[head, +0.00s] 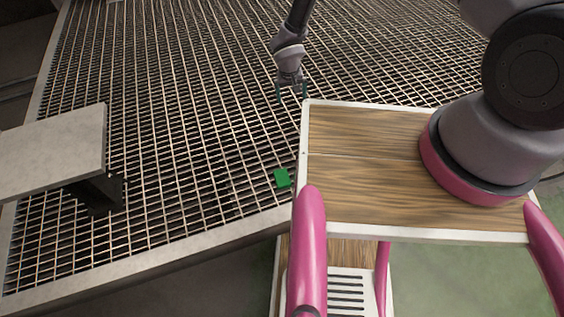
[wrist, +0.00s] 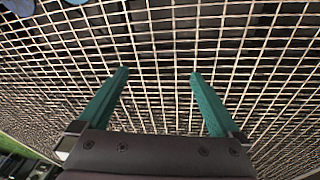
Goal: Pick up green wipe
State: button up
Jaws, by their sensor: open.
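The green wipe (head: 282,177) is a small flat green piece lying on the metal grating, just left of my wooden-topped base. My gripper (head: 292,97) hangs over the grating farther back, above the wipe in the head view and apart from it. In the wrist view my gripper (wrist: 160,75) shows two teal fingers spread apart with only grating between them. The wipe does not show in the wrist view.
The metal grating (head: 150,140) fills most of the floor, with a pale frame edge (head: 150,251) along its front. A grey bench or ledge (head: 55,148) on a dark bracket stands at the left. The grating around the wipe looks clear. Small bluish shapes (wrist: 20,6) show at the wrist view's top left corner.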

jog(key=s+a+f+g, duration=0.1)
jog(key=s+a+f, duration=0.1)
jog(key=s+f, duration=0.7)
jog(key=n+g, duration=0.1)
send_over(282, 178)
jog(key=shift+y, duration=0.4)
notch_tip(282, 178, down, 15)
jog(key=shift+r, duration=0.15)
jog(key=shift+f, duration=2.95)
jog(key=shift+c, duration=0.3)
jog(key=c, duration=1.2)
jog(key=shift+r, duration=0.1)
